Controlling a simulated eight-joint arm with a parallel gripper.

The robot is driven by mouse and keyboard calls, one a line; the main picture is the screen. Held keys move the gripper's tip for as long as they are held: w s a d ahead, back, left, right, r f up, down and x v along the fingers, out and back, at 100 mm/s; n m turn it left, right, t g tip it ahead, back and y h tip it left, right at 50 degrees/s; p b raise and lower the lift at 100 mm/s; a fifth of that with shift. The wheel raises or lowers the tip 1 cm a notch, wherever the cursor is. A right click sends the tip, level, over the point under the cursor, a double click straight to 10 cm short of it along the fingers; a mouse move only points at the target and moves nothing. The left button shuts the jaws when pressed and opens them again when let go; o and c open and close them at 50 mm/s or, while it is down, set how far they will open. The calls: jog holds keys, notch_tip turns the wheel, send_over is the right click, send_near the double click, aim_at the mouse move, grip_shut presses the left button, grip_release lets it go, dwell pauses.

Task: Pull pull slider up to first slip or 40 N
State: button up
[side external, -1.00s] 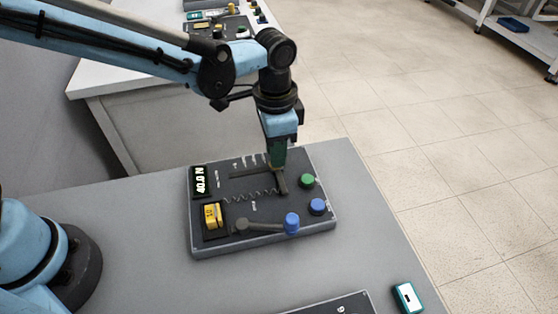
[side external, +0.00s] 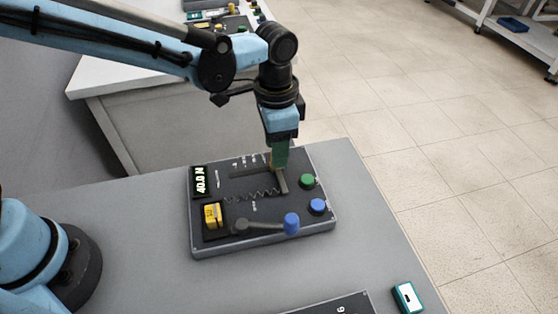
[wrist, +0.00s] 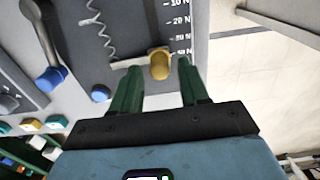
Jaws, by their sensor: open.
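The pull slider has a yellow knob (wrist: 160,66) on a grey crossbar at the 40 N end of its printed scale in the wrist view. In the side view its dark bar (side external: 283,183) joins a stretched coil spring (side external: 245,196). The display (side external: 200,180) reads about 40.0 N. My gripper (wrist: 158,64) is open, with one green finger on each side of the knob and gaps visible. In the side view my gripper (side external: 279,166) points down over the slider, and its fingers partly hide the knob.
The dark panel (side external: 262,242) also carries a yellow block (side external: 212,216), a lever with a blue knob (side external: 291,222), a green button (side external: 307,181) and a blue button (side external: 317,206). A teal-edged device (side external: 408,297) lies at the front right. The table's right side is mostly clear.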

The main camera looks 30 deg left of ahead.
jog(key=shift+r, duration=3.1)
jog(key=shift+a, duration=0.15)
jog(key=s+a+n+t, duration=0.3)
jog(key=s+a+n, duration=0.1)
jog(key=a, duration=0.6)
jog(key=s+a+r+n+t, duration=0.1)
jog(key=s+a+n+t, duration=0.3)
jog(key=a, duration=0.6)
jog(key=shift+s+a+r+n, duration=0.25)
jog(key=shift+s+n, duration=0.25)
jog(key=shift+s, duration=0.15)
jog(key=shift+c, duration=0.2)
